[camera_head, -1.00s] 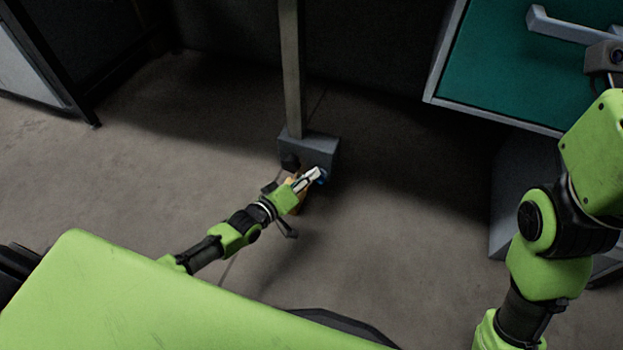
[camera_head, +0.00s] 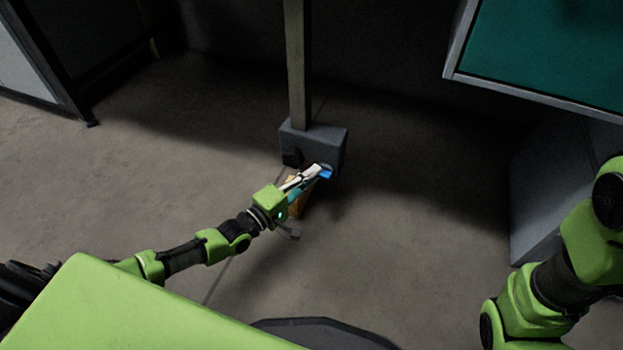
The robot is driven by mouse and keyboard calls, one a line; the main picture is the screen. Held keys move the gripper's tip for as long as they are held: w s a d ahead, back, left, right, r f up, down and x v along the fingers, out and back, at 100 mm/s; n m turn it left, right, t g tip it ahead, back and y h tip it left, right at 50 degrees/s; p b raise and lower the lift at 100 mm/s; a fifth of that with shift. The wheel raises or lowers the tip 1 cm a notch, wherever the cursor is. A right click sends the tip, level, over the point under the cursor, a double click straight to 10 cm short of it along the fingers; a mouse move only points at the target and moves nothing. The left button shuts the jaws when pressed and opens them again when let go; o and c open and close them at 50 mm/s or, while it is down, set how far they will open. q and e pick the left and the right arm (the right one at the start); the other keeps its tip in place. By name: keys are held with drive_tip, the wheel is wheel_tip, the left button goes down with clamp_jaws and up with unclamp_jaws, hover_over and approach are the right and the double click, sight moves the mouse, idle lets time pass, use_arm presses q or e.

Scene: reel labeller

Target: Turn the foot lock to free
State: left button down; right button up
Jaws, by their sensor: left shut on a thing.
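The foot lock shows as a small blue piece (camera_head: 326,174) on the front of a grey block (camera_head: 332,143) at the bottom of an upright post (camera_head: 298,70). My left gripper (camera_head: 318,172) reaches in from the left, low near the floor, and its fingers are shut on the blue piece. The fingers hide part of it, so I cannot tell its exact angle. My right arm shows at the lower right, but its gripper is outside the picture.
A green-topped bench or cabinet (camera_head: 545,50) with a grey edge stands at the upper right. A dark frame with a pale panel (camera_head: 28,65) is at the upper left. An orange-brown piece (camera_head: 297,203) lies just under my left gripper. The floor around is clear.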

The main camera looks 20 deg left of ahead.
use_arm(q)
drive_tip(key=shift+a, duration=0.1)
idle(0.4)
drive_tip(key=c, duration=2.1)
unclamp_jaws()
drive_tip(key=shift+c, duration=0.2)
drive_tip(key=v, duration=1.2)
drive_tip(key=shift+f, duration=0.1)
